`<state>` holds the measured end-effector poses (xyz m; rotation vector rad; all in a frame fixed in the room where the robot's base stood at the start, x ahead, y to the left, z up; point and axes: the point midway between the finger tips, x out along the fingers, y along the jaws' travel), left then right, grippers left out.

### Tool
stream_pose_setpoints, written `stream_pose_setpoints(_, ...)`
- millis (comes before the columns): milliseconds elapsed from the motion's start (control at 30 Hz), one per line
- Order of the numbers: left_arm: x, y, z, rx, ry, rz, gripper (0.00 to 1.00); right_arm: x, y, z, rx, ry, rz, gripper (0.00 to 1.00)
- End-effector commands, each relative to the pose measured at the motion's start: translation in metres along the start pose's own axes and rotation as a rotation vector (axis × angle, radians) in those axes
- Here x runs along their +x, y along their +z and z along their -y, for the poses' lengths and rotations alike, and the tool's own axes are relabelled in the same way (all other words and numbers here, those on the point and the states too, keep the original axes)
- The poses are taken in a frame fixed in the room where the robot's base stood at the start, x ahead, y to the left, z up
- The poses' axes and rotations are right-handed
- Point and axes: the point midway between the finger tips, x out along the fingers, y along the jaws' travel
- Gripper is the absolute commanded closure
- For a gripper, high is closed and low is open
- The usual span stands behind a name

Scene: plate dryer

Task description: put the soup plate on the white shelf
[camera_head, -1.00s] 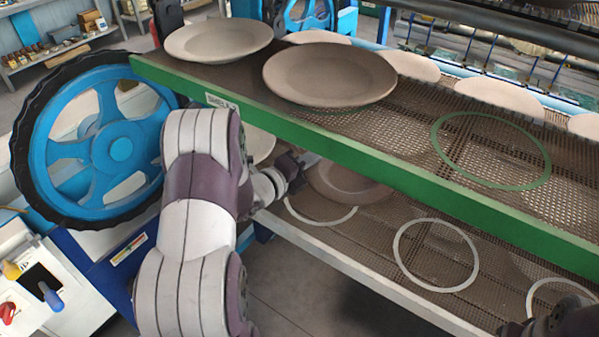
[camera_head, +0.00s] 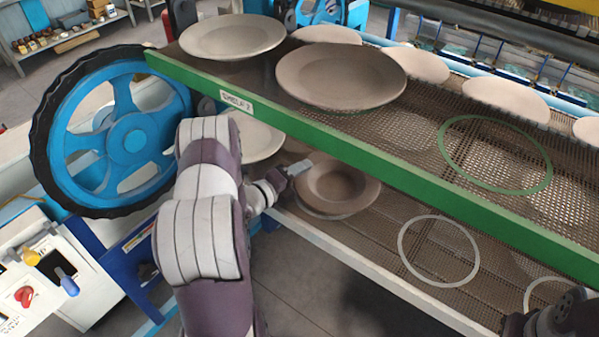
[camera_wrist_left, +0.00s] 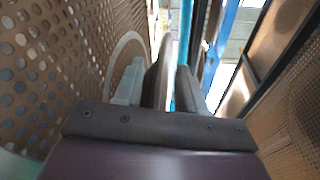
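The soup plate (camera_head: 336,189) is brownish, with a wide rim and a deep bowl. It lies on the lower, white-edged shelf (camera_head: 352,262), covering most of a white ring marking at the shelf's left part. My left gripper (camera_head: 299,168) is at the plate's upper left rim. In the left wrist view, the plate's rim (camera_wrist_left: 158,78) stands between the two fingers of the left gripper (camera_wrist_left: 160,88), with a narrow gap showing beside the right finger. The fingers look open around the rim. My right gripper's fingers are not visible; only a dark part of that arm shows at bottom right.
The green-edged upper shelf (camera_head: 385,158) overhangs the soup plate and carries several large plates. Another pale plate (camera_head: 256,137) is on the lower level at left. A blue wheel (camera_head: 135,141) stands left of my arm. An empty white ring (camera_head: 439,250) marks free shelf room.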

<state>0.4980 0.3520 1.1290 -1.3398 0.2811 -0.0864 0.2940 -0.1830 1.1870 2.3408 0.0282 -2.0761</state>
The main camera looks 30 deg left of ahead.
Motion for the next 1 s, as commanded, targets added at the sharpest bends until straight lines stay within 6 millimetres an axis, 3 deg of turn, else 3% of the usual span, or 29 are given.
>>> stream_pose_setpoints(167, -0.004, 0.001, 0.0, 0.0, 0.0, 0.002, 0.6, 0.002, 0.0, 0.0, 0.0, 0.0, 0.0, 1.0)
stream_pose_setpoints(267, -0.016, 0.001, -0.002, 0.001, 0.0, 0.003, 0.6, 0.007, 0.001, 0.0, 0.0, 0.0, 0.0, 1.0)
stream_pose_setpoints(700, -0.109, 0.001, -0.002, 0.001, 0.0, 0.004, 0.6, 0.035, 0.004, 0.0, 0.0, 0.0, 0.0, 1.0)
stream_pose_setpoints(1000, -0.12, 0.0, 0.001, 0.0, -0.001, 0.0, 0.6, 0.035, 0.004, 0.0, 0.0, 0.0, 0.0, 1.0)
